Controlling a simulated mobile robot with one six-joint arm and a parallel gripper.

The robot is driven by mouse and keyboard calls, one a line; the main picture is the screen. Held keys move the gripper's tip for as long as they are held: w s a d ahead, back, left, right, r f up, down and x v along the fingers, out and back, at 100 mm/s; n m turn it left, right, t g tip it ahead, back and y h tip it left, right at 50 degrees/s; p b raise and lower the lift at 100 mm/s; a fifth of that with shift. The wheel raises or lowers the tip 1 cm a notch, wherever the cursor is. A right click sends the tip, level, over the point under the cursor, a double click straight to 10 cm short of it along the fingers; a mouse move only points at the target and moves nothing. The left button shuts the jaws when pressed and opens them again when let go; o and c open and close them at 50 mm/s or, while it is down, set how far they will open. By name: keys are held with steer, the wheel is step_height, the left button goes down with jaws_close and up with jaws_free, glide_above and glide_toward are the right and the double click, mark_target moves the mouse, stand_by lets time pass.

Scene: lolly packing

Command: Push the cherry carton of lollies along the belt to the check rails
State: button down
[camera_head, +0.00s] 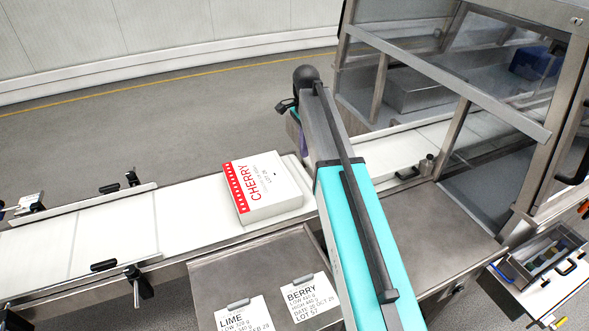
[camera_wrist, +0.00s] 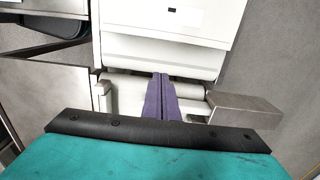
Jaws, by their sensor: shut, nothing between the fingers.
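The cherry carton (camera_head: 262,188) is a white box with a red stripe, lying flat on the white belt (camera_head: 178,215) left of my arm. In the wrist view the carton (camera_wrist: 170,50) fills the top middle, its plain side towards me. My gripper (camera_wrist: 161,78) has its purple fingers shut together and empty, pointing at that side; whether they touch it I cannot tell. In the head view my arm hides most of the gripper, with a little purple (camera_head: 302,140) showing. The check rails (camera_head: 98,204) flank the belt at the far left.
A steel bench with LIME (camera_head: 243,316) and BERRY (camera_head: 310,297) cards stands in front of the belt. A framed clear enclosure (camera_head: 450,75) covers the belt at right. The belt between carton and rails is clear. A black-knobbed clamp (camera_head: 137,285) stands at the near rail.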

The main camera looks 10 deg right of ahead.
steer(key=shift+f, duration=0.1)
step_height(320, 180, down, 10)
steer(key=shift+r+p, duration=0.25)
steer(key=shift+p, duration=1)
steer(key=a, duration=0.1)
steer(key=a+p, duration=0.1)
steer(key=shift+s+a, duration=0.35)
steer(key=shift+a, duration=0.05)
steer(key=shift+s+a+f+p, duration=0.15)
steer(key=shift+a+p, duration=0.15)
steer(key=shift+a, duration=0.3)
